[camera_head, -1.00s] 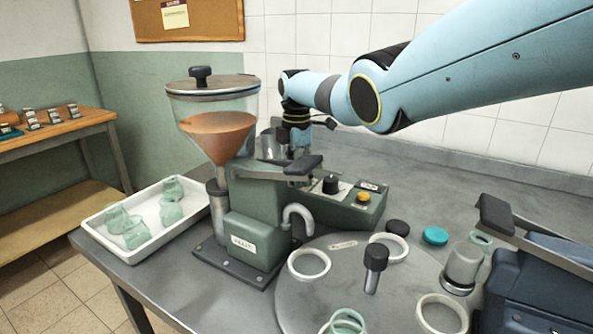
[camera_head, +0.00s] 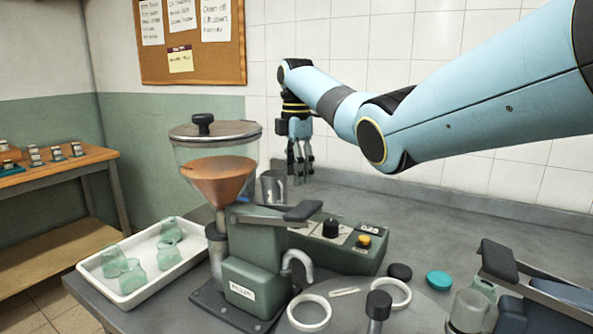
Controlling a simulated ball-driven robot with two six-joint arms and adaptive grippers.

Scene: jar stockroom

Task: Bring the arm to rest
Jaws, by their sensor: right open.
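My right arm comes in from the right in pale blue and reaches across the back of the bench. Its gripper (camera_head: 300,171) hangs fingers down behind the green filling machine (camera_head: 252,262), above the bench near the tiled wall. The fingers are apart, with nothing seen between them. My left gripper is not in view.
A white tray (camera_head: 133,297) with several greenish jars stands at the left. A control box (camera_head: 341,246), a turntable with white rings (camera_head: 309,313), a teal lid (camera_head: 439,281) and a dark lid (camera_head: 399,272) are at the front right. The bench's back right is clear.

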